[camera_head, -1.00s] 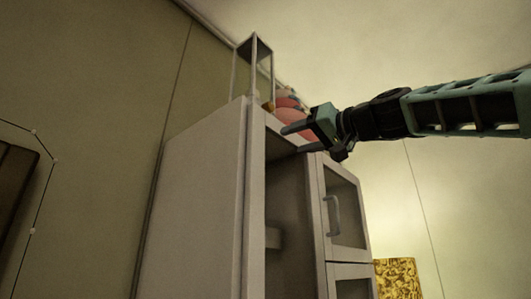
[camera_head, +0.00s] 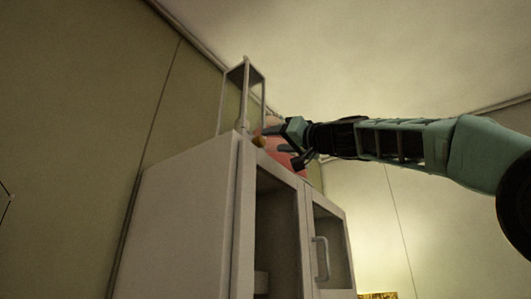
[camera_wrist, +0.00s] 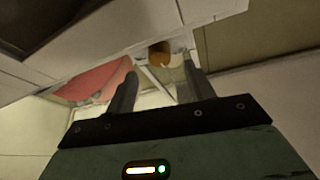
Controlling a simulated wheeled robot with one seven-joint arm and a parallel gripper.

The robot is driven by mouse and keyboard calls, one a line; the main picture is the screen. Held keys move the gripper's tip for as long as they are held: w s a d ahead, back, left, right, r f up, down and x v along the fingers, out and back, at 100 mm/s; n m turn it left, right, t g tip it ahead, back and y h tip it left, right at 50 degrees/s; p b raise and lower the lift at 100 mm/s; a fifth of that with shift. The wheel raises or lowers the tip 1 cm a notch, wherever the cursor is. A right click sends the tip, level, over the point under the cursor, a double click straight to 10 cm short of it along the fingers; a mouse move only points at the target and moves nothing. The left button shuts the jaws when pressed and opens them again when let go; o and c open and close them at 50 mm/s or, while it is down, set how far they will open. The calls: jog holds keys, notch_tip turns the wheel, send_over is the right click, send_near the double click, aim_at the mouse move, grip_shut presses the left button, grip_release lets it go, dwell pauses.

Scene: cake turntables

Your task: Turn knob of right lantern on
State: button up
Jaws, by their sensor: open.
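A lantern (camera_head: 241,95) with a thin pale frame and clear sides stands upright on top of a white cabinet. It is the only lantern I can make out. A small orange-brown rounded thing (camera_head: 259,141) sits at its lower right; it also shows in the wrist view (camera_wrist: 159,53), just beyond and between the fingertips. I cannot tell whether it is the lantern's knob. My gripper (camera_head: 280,148) is open and empty at the cabinet's top edge, right of the lantern. Its two fingers show in the wrist view (camera_wrist: 160,72), apart from the orange-brown thing.
A pink-red rounded object (camera_head: 285,156) stands on the cabinet (camera_head: 190,200) behind my gripper, partly hidden. It shows left of the fingers in the wrist view (camera_wrist: 95,80). The cabinet has a glass door with a handle (camera_head: 320,258). A yellow patterned thing (camera_head: 378,296) is low at right.

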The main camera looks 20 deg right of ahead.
aim_at(263, 141)
jog(key=shift+p+x, duration=1.15)
jog(key=shift+x, duration=1.25)
